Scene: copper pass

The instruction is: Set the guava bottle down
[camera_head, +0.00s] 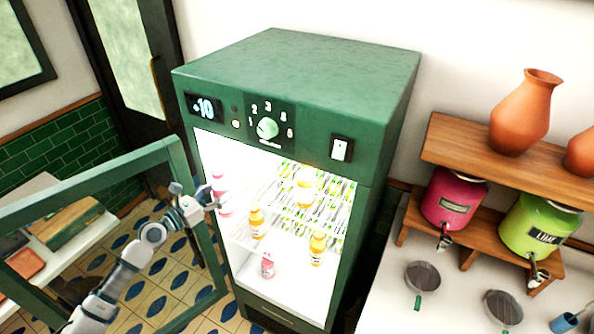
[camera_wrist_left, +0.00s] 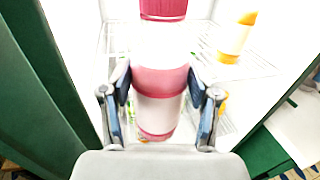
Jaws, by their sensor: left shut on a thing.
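The guava bottle (camera_head: 220,187), pink with a white band, is upright at the left side of the lit fridge opening. My left gripper (camera_head: 206,204) is shut on it. In the left wrist view the bottle (camera_wrist_left: 159,82) stands between the two fingers (camera_wrist_left: 160,100), its pink cap at the top edge. I cannot tell whether its base touches a shelf. Another, smaller pink bottle (camera_head: 268,266) stands lower in the fridge. My right gripper is not in view.
The green fridge (camera_head: 290,60) has its framed door (camera_head: 90,185) swung open at the left, around my left arm. Orange bottles (camera_head: 257,222) (camera_head: 317,248) stand on wire shelves inside. A counter with pink (camera_head: 452,198) and green (camera_head: 538,222) dispensers is at the right.

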